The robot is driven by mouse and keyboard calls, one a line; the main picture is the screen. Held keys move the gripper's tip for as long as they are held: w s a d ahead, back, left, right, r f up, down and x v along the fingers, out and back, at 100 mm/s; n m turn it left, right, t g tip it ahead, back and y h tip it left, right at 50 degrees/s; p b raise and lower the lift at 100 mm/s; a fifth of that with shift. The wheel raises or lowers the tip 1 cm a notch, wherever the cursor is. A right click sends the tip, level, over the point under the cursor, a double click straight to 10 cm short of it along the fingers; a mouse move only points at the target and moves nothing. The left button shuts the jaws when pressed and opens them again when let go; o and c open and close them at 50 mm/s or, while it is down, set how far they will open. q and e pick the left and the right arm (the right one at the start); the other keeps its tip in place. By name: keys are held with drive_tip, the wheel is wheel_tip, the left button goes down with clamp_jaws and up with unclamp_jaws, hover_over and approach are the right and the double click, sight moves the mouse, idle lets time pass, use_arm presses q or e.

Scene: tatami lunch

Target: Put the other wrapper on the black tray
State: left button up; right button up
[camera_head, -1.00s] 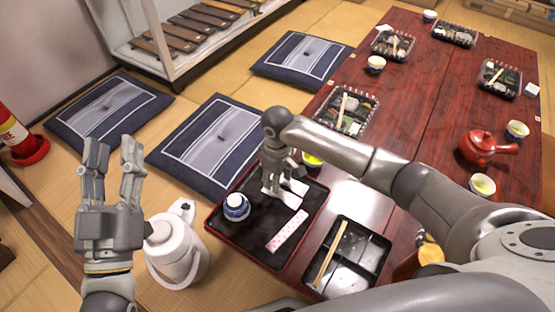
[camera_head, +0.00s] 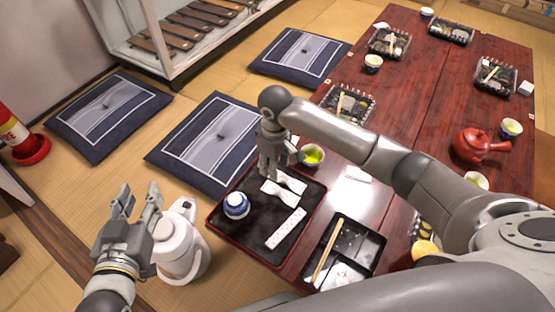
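The black tray (camera_head: 225,228) with a red edge lies at the near left end of the table. On it are two white, pinched wrapper-like pieces (camera_head: 281,193), close together, and a pink-dotted white strip (camera_head: 286,229). My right gripper (camera_head: 277,172) hangs over the tray's far part, just behind the white pieces. Its fingers look spread, with nothing seen between them. It hides part of the tray's far edge. My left gripper (camera_head: 138,207) is open and empty, off the table beside the white pot.
A blue-and-white cup (camera_head: 236,206) stands on the tray's left side. A divided black box (camera_head: 342,256) with chopsticks lies right of it. A green tea cup (camera_head: 313,156) stands behind. The white pot (camera_head: 181,243) is on the floor. Several lunch boxes and a red teapot (camera_head: 478,146) stand farther off.

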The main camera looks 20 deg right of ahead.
drive_tip(key=s+a+r+t+y, duration=0.1)
drive_tip(key=s+a+t+y, duration=0.15)
drive_tip(key=a, duration=0.35)
drive_tip(key=s+a+r+t+y, duration=0.1)
drive_tip(key=s+a+t+y, duration=0.1)
drive_tip(key=a+t+y, duration=0.3)
drive_tip(key=s+d+r+m+t+h, duration=0.4)
drive_tip(key=d+r+t, duration=0.3)
drive_tip(key=d+r, duration=0.3)
wheel_tip(320, 180, up, 2)
drive_tip(key=shift+s+r+m, duration=0.1)
drive_tip(key=shift+s+m, duration=0.05)
drive_tip(key=shift+m, duration=0.35)
drive_tip(key=shift+h, duration=0.25)
